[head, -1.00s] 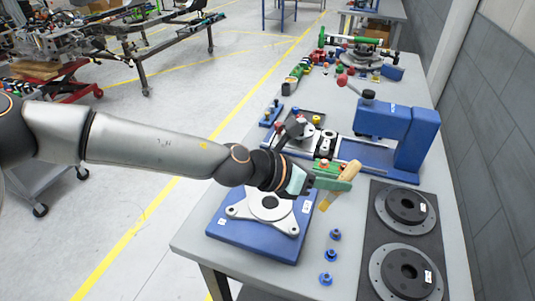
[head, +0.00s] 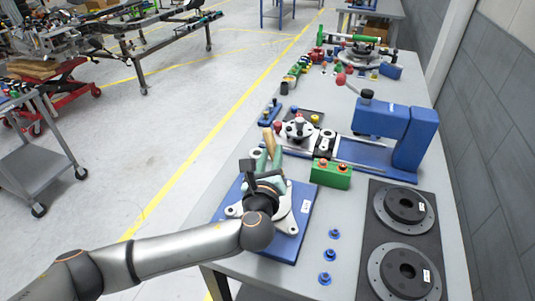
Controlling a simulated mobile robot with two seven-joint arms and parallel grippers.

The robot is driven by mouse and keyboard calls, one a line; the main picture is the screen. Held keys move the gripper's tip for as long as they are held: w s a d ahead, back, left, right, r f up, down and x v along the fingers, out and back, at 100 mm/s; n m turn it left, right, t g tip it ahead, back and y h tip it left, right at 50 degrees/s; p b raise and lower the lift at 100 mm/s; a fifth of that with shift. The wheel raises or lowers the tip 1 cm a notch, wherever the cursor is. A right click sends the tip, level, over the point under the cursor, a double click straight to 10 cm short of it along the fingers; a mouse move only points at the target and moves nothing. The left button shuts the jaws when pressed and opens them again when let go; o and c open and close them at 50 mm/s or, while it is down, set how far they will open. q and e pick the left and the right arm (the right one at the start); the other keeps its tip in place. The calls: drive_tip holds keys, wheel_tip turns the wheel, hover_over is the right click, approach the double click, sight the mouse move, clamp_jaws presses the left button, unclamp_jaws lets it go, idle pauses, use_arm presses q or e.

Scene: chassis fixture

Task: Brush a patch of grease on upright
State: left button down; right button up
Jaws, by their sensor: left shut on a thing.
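The upright, a silver lobed casting (head: 290,222), lies on a blue fixture plate (head: 302,200) at the near left of the bench. My left gripper (head: 268,163) is over the back part of this plate and hides much of the upright's middle. It is shut on the brush, whose tan wooden handle (head: 268,139) points up and away. The bristles are hidden behind the gripper and wrist, so I cannot tell whether they touch the upright. No grease patch can be made out. My right gripper is not in view.
Black discs (head: 404,206) lie on a dark mat at right. A blue clamp fixture (head: 395,130) stands behind.

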use_arm(q)
drive_tip(key=f+b, duration=0.2)
drive_tip(key=a+f+n+y+b, duration=0.1)
drive_tip(key=f+b, duration=0.1)
drive_tip(key=f+y+b, duration=0.1)
drive_tip(key=f+b, duration=0.1)
drive_tip(key=shift+s+a+t, duration=0.1)
drive_tip(key=shift+a+t, duration=0.2)
drive_tip(key=shift+t, duration=0.1)
drive_tip(key=shift+f+b, duration=0.65)
drive_tip(key=shift+f, duration=0.1)
idle(0.7)
